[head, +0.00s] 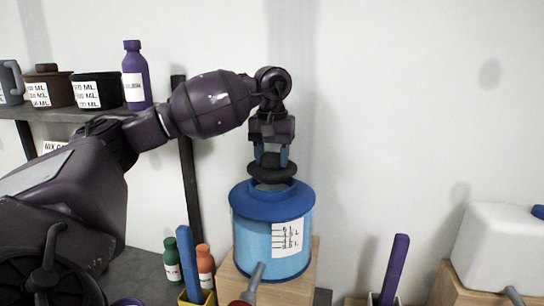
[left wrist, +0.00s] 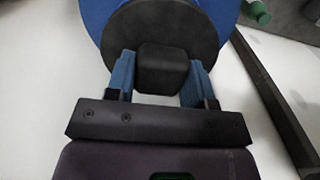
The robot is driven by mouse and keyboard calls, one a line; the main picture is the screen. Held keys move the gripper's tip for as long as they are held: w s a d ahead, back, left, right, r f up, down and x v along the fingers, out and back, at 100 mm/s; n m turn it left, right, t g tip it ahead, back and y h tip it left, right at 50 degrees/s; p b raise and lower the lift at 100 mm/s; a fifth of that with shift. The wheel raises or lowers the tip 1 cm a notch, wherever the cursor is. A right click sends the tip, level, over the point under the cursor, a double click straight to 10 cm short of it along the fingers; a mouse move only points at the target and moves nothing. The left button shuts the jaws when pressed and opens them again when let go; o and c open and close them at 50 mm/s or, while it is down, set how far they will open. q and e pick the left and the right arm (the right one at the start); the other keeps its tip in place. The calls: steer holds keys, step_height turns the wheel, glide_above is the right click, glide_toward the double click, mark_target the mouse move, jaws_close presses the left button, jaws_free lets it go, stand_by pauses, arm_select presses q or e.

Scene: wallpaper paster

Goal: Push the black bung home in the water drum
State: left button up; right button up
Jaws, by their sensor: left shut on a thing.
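The water drum (head: 272,235) is a blue cylinder with a darker blue top and a white label with markings. It stands upright on a wooden block. The black bung (head: 272,173) is a disc with a block-shaped grip, held just above the mouth of the drum in the head view. My left gripper (head: 271,155) points down with its blue fingers shut on the bung's grip. In the left wrist view the fingers sit on both sides of the black grip (left wrist: 162,68), with the disc and the drum's blue top (left wrist: 215,12) beyond it. The bung's underside is hidden. My right gripper is not in view.
The wooden block (head: 300,285) carries the drum. Green (head: 172,262) and orange (head: 205,265) bottles stand to its left, beside a blue stick (head: 188,262). A purple stick (head: 394,270) and a white container (head: 495,250) are to the right. A shelf (head: 60,112) holds tubs and a purple bottle.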

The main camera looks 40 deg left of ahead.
mark_target(272, 169)
arm_select(q)
steer(key=shift+f, duration=0.15)
steer(key=shift+f+b, duration=0.3)
steer(key=shift+f+b, duration=0.45)
steer(key=shift+f, duration=0.3)
steer(key=shift+f, duration=0.4)
steer(key=o, duration=1)
steer(key=shift+o, duration=0.2)
steer(key=shift+r, duration=0.1)
